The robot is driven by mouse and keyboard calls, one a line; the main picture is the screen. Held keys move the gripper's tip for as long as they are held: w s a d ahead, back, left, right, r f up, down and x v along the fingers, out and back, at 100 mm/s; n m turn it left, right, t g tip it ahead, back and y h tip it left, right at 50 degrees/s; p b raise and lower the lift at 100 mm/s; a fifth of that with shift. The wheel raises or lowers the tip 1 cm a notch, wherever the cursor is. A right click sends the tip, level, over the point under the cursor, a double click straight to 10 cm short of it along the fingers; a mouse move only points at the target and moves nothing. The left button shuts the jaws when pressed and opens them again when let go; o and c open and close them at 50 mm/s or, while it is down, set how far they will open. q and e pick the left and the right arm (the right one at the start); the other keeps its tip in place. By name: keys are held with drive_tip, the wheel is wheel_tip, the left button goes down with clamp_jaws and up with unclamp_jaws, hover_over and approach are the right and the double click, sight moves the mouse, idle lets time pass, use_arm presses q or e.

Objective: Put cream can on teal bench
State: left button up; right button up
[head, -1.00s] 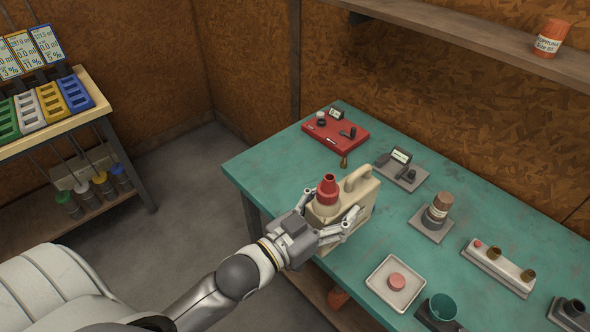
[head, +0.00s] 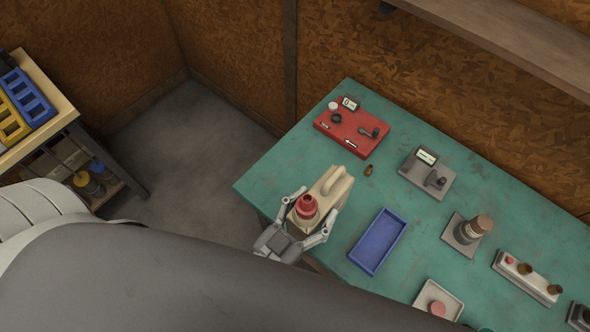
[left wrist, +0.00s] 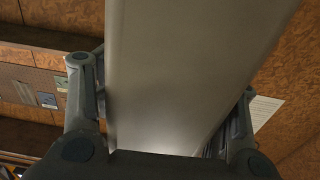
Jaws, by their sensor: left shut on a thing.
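The cream can (head: 331,190) has a red spout cap and a moulded handle. In the head view it is at the near left edge of the teal bench (head: 290,165). My left gripper (head: 308,216) is shut on the can, one finger on each side of it near the red cap. In the left wrist view the can's wall (left wrist: 185,75) fills the middle between the two fingers. Whether the can's base touches the bench top cannot be told. My right gripper is not in view.
Bare bench top lies left of the red tray. A shelf (head: 500,40) runs along the wall.

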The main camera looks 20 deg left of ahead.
use_arm(q)
drive_tip(key=w+a+f+b, duration=0.5)
drive_tip(key=w+f+b, duration=0.2)
drive_tip(key=w+b, duration=0.2)
drive_tip(key=shift+w+a+f, duration=0.2)
drive_tip(key=shift+w+f, duration=0.1)
drive_tip(key=shift+f, duration=0.05)
drive_tip(key=shift+w+a+f+b, duration=0.15)
drive_tip(key=shift+w+f+b, duration=0.1)
drive_tip(key=shift+b, duration=0.3)
drive_tip(key=f+b, duration=0.1)
drive_tip(key=w+f+b, duration=0.1)
drive_tip(key=f+b, duration=0.1)
drive_tip(key=a+f+b, duration=0.1)
drive_tip(key=shift+w+f+b, duration=0.2)
drive_tip(key=shift+f+b, duration=0.05)
drive_tip(key=shift+b, duration=0.05)
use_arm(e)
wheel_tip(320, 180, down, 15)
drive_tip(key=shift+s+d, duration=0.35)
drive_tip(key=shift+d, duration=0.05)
